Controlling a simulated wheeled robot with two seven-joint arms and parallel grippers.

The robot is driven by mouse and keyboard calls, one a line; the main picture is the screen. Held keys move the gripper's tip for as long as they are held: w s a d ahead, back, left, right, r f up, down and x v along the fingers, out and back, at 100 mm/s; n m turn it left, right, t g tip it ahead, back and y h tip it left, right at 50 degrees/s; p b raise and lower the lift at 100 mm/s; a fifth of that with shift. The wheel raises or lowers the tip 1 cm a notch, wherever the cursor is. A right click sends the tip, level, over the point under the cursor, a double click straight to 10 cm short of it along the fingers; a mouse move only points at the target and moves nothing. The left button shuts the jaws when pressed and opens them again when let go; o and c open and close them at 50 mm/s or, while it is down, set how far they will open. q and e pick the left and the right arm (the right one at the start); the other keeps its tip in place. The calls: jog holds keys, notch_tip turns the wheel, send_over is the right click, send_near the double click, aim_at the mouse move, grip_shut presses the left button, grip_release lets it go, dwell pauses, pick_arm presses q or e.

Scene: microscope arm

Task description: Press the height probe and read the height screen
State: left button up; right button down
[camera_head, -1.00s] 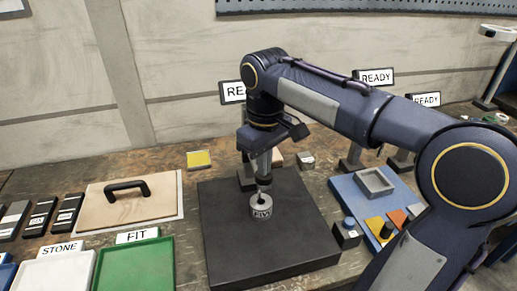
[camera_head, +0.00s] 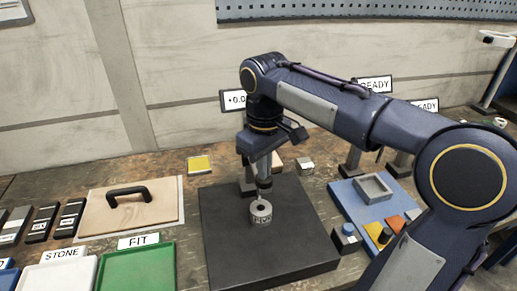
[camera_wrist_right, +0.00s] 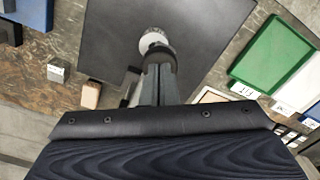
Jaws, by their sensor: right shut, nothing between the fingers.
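In the right wrist view the shut fingers (camera_wrist_right: 158,75) end beside the pale ring (camera_wrist_right: 152,42). The ring stands on a black plate (camera_head: 225,255). The height probe is not clearly distinguishable behind my gripper, and contact cannot be told. My left gripper is not in view.
A blue tray (camera_head: 345,192) holds blocks to the right. A handled wooden board (camera_head: 100,215), green FIT tray (camera_head: 140,270) and STONE tray (camera_head: 55,277) lie left.

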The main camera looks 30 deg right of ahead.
jog(key=shift+r+p, duration=2.55)
jog(key=shift+r, duration=0.35)
notch_tip(320, 180, up, 8)
jog(key=shift+f+p, duration=0.15)
jog(key=shift+p, duration=0.15)
jog(key=s+a+f+m+t+y, duration=0.2)
jog(key=s+f, duration=0.6)
jog(key=s+a+f+m+t+y, duration=0.1)
jog(key=s+a+f+m+t, duration=0.1)
jog(key=s+f, duration=0.7)
jog(key=shift+f+m+t+y, duration=0.15)
jog(key=shift+m+t+y, duration=0.25)
jog(key=shift+m+t, duration=0.3)
